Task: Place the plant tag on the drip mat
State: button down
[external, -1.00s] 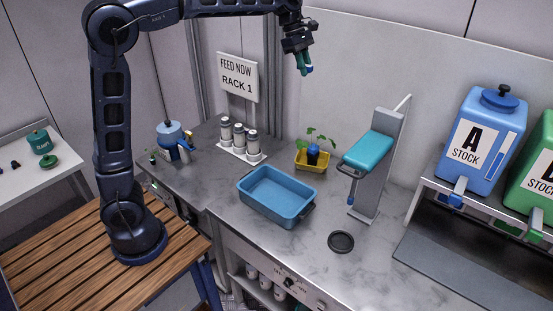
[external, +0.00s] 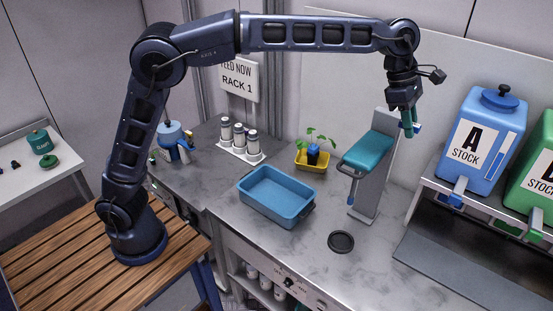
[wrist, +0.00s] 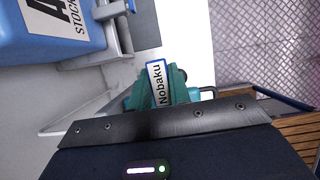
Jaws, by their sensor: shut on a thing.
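My gripper (external: 407,128) has teal fingers and is shut on the plant tag, a white tag with a blue edge. In the wrist view the plant tag (wrist: 158,84) reads "Nobaku" and sits between the fingers. Its blue end shows beside the fingertips in the external view. The gripper is high in the air, near the top of the grey stand and left of the blue stock tank. A round black disc with a raised rim, apparently the drip mat (external: 341,242), lies empty on the marble counter, below and left of the gripper.
The grey stand with a teal pad (external: 370,152) rises between the gripper and the disc. A blue tub (external: 275,214) and a yellow plant pot (external: 312,163) stand left. A blue stock tank (external: 482,135) stands right, above a dark grey slab (external: 470,270). Counter around the disc is clear.

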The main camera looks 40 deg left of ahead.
send_over(393, 294)
jog(key=a, duration=0.1)
jog(key=f, duration=4.7)
jog(key=shift+w+a, duration=0.1)
jog(key=shift+a, duration=0.15)
jog(key=shift+f, duration=0.1)
jog(key=c, duration=1.3)
grip_release()
jog(key=shift+v, duration=2.15)
